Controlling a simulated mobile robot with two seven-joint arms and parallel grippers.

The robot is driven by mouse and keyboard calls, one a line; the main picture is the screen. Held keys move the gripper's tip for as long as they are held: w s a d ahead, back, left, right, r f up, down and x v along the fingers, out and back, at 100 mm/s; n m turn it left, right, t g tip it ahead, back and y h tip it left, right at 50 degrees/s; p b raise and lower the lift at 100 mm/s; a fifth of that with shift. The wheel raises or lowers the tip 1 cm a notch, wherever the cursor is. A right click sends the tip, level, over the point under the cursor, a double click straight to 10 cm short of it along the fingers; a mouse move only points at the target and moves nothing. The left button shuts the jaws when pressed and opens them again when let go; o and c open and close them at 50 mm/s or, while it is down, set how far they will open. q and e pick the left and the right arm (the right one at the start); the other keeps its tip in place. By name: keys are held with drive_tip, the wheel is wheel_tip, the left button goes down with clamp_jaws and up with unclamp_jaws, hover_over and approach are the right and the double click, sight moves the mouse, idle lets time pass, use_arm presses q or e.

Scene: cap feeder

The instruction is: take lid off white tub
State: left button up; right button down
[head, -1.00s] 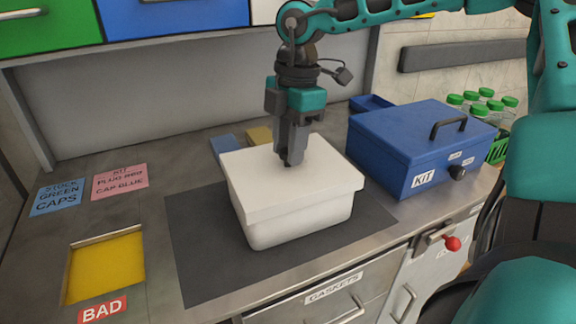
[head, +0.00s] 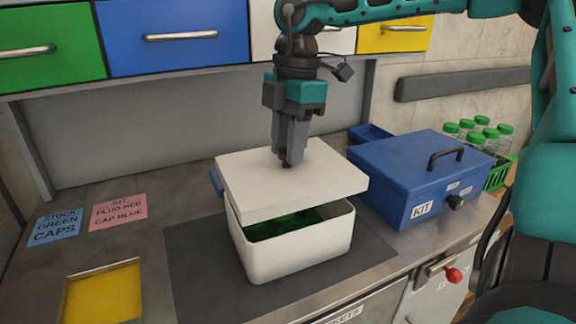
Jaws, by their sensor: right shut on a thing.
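The white tub (head: 295,258) stands on the dark grey mat, its front opening showing dark green contents (head: 285,225). The white lid (head: 290,182) is raised above the tub, with a gap between lid and rim at the front. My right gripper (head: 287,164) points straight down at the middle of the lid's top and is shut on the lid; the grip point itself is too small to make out. My left gripper is not in view.
A blue kit box (head: 410,175) with a black handle stands close to the right of the tub. Bottles with green caps (head: 485,130) are behind it. A yellow recess (head: 103,292) and paper labels lie to the left. The mat (head: 200,265) left of the tub is bare.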

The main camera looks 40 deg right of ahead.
use_arm(q)
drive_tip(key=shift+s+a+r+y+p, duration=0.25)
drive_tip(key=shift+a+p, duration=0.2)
drive_tip(key=shift+p, duration=0.4)
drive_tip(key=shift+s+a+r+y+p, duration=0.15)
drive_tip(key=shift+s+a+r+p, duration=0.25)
drive_tip(key=shift+p, duration=0.45)
use_arm(e)
wheel_tip(320, 180, up, 22)
drive_tip(key=shift+f, duration=0.25)
